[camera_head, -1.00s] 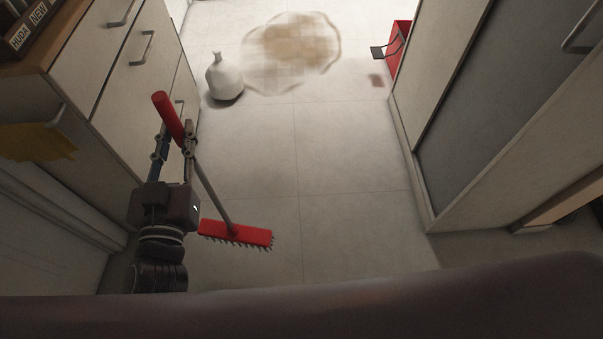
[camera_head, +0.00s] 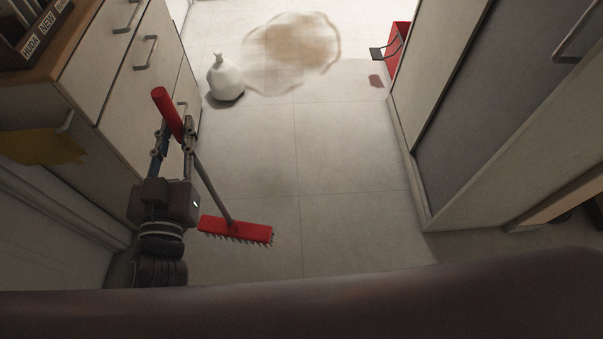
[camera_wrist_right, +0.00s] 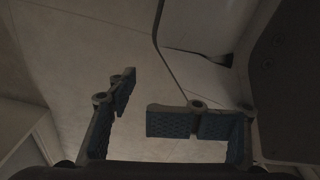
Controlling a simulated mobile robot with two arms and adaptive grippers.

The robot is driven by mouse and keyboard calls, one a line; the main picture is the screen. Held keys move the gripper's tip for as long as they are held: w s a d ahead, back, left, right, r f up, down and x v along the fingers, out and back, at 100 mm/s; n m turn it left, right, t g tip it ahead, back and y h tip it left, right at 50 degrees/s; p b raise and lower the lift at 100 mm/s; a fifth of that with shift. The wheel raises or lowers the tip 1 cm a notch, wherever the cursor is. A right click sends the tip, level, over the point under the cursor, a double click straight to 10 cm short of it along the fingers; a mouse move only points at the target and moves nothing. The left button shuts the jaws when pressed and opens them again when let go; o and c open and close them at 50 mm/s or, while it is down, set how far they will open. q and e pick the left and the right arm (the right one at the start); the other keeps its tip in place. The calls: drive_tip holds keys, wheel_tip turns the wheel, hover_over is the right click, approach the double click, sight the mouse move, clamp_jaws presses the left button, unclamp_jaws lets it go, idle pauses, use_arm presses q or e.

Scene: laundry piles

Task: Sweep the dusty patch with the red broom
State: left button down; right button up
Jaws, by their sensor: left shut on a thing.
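The red broom (camera_head: 235,230) has a wide red head with bristles at its lower edge, a grey stick and a red grip. My left gripper (camera_head: 174,131) is shut on the broom near the red grip, with the stick slanting down to the head. The head is low over the floor or on it; I cannot tell which. The dusty patch (camera_head: 292,50) is a brown, blurry stain on the floor, well ahead of the broom head. My right gripper (camera_wrist_right: 134,107) shows only in the right wrist view, open, with nothing seen between its fingers.
A white tied bag or bottle (camera_head: 226,78) stands at the left edge of the patch. A red dustpan-like thing (camera_head: 397,45) leans by the right cabinet (camera_head: 470,110). A small reddish mark (camera_head: 376,81) is on the floor. Drawers (camera_head: 140,70) line the left; the middle floor is clear.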

sight(162, 108)
use_arm(q)
drive_tip(key=shift+r+p, duration=0.5)
drive_tip(key=shift+r, duration=0.25)
use_arm(e)
drive_tip(key=s+d, duration=0.1)
drive_tip(key=s, duration=0.5)
use_arm(q)
wheel_tip(162, 108, up, 6)
drive_tip(key=p, duration=0.5)
drive_tip(key=shift+f+p, duration=0.15)
drive_tip(key=shift+p, duration=0.2)
use_arm(e)
drive_tip(key=r, duration=0.4)
drive_tip(key=shift+w+d+r, duration=0.1)
drive_tip(key=shift+w+r, duration=0.2)
drive_tip(key=shift+r, duration=0.1)
